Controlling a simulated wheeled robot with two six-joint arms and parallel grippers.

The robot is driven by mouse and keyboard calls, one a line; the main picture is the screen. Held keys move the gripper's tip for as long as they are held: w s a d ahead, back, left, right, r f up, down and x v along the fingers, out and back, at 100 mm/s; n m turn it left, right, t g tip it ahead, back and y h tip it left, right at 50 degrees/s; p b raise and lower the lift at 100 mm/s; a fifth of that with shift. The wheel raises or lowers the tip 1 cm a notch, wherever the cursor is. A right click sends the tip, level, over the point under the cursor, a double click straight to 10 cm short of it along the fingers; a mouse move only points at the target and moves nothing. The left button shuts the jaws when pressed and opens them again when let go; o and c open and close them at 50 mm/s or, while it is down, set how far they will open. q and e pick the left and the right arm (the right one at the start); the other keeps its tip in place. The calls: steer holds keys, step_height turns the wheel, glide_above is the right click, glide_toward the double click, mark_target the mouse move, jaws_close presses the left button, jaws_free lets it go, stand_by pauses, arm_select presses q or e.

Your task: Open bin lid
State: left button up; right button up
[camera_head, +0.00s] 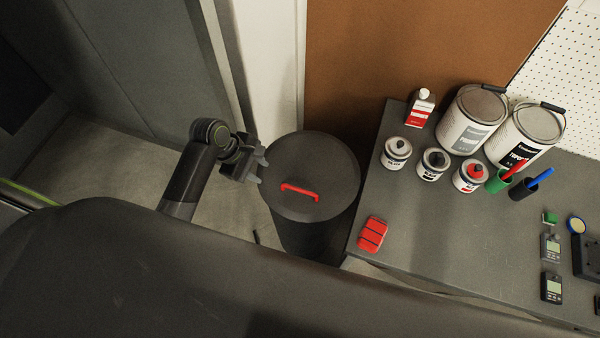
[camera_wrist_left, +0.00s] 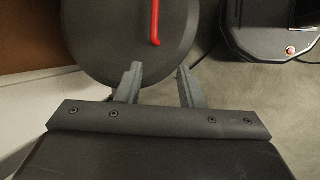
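The bin (camera_head: 305,240) is a dark round can on the floor, left of the grey table. Its round dark lid (camera_head: 325,160) lies flat on top and looks closed. A red bar handle (camera_head: 299,190) sits on the lid; one end of the handle (camera_wrist_left: 155,22) shows in the left wrist view. My left gripper (camera_head: 263,170) is at the left edge of the lid. In the wrist view the fingers (camera_wrist_left: 158,80) are apart with nothing between them, short of the red handle. My right gripper is not in view.
The grey table (camera_head: 440,220) stands right of the bin, with paint cans (camera_head: 466,125), small jars (camera_head: 397,150) and a red block-like item (camera_head: 372,235) near its edge. A white panel (camera_head: 270,70) and brown board (camera_head: 400,45) are behind. Open floor (camera_head: 120,165) lies left.

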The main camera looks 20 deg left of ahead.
arm_select(q)
step_height(320, 180, up, 4)
steer(key=d, duration=0.1)
glide_toward(295, 188)
steer(key=x, duration=0.7)
steer(key=shift+w+d+f, duration=0.15)
steer(key=shift+f, duration=0.2)
jaws_close()
